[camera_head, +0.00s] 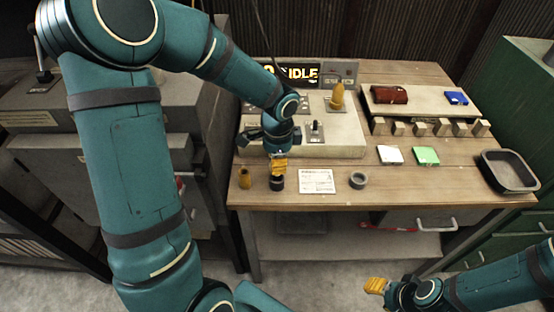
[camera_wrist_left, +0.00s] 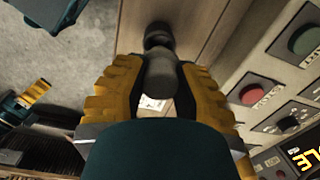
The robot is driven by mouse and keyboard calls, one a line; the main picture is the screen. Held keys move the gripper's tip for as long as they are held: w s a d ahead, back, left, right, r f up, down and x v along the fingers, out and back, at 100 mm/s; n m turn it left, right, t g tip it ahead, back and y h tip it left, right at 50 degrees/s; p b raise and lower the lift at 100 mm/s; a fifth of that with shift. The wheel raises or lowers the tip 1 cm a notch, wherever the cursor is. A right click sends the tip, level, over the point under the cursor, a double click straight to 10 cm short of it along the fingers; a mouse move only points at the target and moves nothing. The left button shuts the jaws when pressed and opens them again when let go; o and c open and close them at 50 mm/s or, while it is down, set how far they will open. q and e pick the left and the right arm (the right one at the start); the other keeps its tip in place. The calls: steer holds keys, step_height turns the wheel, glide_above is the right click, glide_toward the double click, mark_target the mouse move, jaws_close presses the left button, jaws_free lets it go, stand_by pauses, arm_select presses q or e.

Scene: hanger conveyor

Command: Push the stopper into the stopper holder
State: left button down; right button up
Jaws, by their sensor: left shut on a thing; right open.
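My left gripper (camera_head: 279,165) points down near the front left of the wooden table. In the left wrist view its yellow fingers (camera_wrist_left: 158,85) are shut on a dark grey, rounded piece (camera_wrist_left: 160,75), which looks like the stopper. Beyond it is a wider black round piece (camera_wrist_left: 158,35). In the head view a short black cylinder (camera_head: 277,184) stands directly below the fingertips, possibly the stopper holder. Whether the held piece is inside it or only touching, I cannot tell. My right gripper (camera_head: 376,285) is open and empty, low in front of the table.
A brown-yellow piece (camera_head: 244,178) stands to the left and a grey ring (camera_head: 358,180) to the right on the table (camera_head: 430,183). A paper sheet (camera_head: 316,181) lies between. Behind is a control panel (camera_head: 345,135) with a joystick (camera_head: 316,131). A dark tray (camera_head: 510,172) is far right.

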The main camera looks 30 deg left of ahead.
arm_select(q)
steer(key=shift+f+b, duration=1.7)
steer(key=shift+f, duration=0.55)
stand_by(2.1)
steer(key=c, duration=1.1)
jaws_free()
steer(key=o, duration=0.7)
steer(key=shift+r, duration=0.15)
step_height(320, 180, up, 12)
steer(key=shift+d+f, duration=0.1)
steer(key=shift+d, duration=0.05)
steer(key=shift+s, duration=0.1)
